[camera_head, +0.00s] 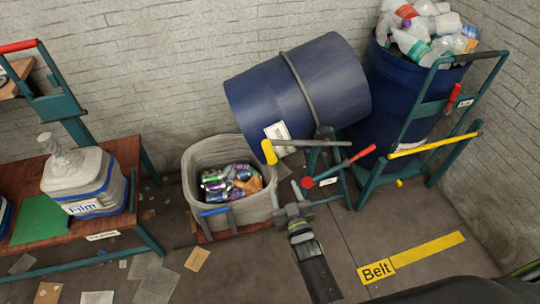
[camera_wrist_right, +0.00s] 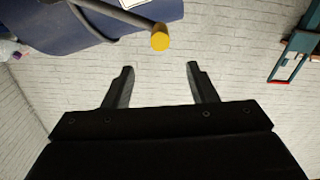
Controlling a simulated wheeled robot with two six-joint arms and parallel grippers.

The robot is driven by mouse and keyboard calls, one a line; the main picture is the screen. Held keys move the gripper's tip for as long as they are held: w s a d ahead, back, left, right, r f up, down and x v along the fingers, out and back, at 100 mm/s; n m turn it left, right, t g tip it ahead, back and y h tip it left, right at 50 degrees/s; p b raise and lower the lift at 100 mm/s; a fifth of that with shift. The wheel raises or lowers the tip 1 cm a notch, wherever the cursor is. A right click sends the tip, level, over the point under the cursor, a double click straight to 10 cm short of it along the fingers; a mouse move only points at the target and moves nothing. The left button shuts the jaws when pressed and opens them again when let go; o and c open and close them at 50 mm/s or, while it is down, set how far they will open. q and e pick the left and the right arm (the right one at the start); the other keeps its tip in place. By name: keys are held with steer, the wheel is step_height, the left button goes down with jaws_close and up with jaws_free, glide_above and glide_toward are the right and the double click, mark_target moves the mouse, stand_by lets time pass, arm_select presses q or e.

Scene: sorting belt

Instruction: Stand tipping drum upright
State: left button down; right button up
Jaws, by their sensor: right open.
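The tipping drum, a dark blue drum (camera_head: 295,85) with a grey band, lies tilted in its stand, its lower end to the left above a grey bin. It also shows at the top left of the right wrist view (camera_wrist_right: 65,25). A grey lever with a yellow knob (camera_head: 269,152) reaches left from the stand; the knob also shows in the right wrist view (camera_wrist_right: 160,37). A red-handled lever (camera_head: 350,162) is beside it. My right gripper (camera_head: 299,192) is open and empty, below the yellow-knobbed lever; the knob appears beyond its fingertips (camera_wrist_right: 160,75), apart from them. My left gripper is out of view.
The grey bin (camera_head: 190,190) holds crushed cans. An upright blue drum (camera_head: 400,95) full of plastic bottles stands right, behind a teal frame with a yellow bar (camera_head: 435,145). A brown table (camera_head: 105,225) with a white jug (camera_head: 85,182) is left. Floor near the Belt marking (camera_head: 430,255) is clear.

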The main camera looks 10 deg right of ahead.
steer(key=b, duration=0.6)
glide_toward(270, 154)
steer(key=w+f, duration=0.2)
steer(key=w, duration=0.2)
steer(key=w+b, duration=0.3)
steer(key=b, duration=0.1)
steer(key=w+b, duration=0.3)
steer(key=shift+a+f+b, duration=0.1)
steer(key=shift+a+b, duration=0.15)
steer(key=shift+b, duration=0.1)
steer(key=shift+w+r+b, duration=0.25)
steer(key=shift+w+b, duration=0.5)
jaws_close()
